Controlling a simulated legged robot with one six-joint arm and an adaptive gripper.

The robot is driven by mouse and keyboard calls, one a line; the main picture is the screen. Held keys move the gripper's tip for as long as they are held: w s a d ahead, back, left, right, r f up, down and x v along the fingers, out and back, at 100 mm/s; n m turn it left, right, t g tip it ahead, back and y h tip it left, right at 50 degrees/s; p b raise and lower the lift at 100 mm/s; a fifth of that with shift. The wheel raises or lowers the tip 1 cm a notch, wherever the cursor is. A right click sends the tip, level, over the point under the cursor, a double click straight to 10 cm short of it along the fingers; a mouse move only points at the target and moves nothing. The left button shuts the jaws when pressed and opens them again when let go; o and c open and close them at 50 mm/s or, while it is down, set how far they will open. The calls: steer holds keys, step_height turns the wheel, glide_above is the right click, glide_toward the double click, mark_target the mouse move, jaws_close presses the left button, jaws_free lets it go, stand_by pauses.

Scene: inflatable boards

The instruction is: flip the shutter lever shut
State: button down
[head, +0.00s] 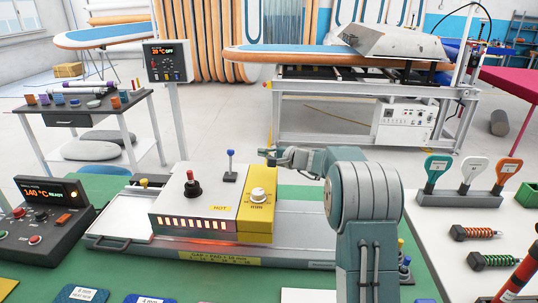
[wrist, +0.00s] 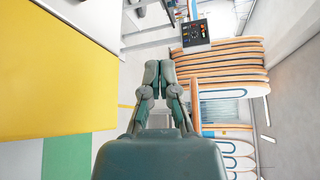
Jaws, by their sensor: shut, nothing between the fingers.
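A white machine box (head: 170,201) with a yellow right end (head: 259,220) stands on the green bench. On its top are a small lever with a blue ball (head: 231,153), standing about upright, and a red-topped knob (head: 191,176) on a dark base. No readable label shows which one is the shutter lever. My gripper (head: 271,157) is shut and empty, above and behind the yellow end, to the right of the blue-ball lever and apart from it. In the wrist view my gripper (wrist: 159,66) points away beside a yellow panel (wrist: 60,85); no lever shows there.
A control box (head: 45,217) reading 140 °C stands at left. A rack with colored tags (head: 460,198) and springs (head: 480,233) lie at right. Open floor lies behind the bench.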

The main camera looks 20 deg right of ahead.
mark_target(230, 163)
steer(key=x, duration=0.5)
steer(key=shift+a, duration=0.1)
steer(key=a, duration=0.1)
steer(key=s+a, duration=0.1)
steer(key=shift+a+r, duration=0.35)
steer(key=shift+s+a, duration=0.25)
steer(key=shift+a, duration=0.15)
steer(key=shift+d, duration=0.1)
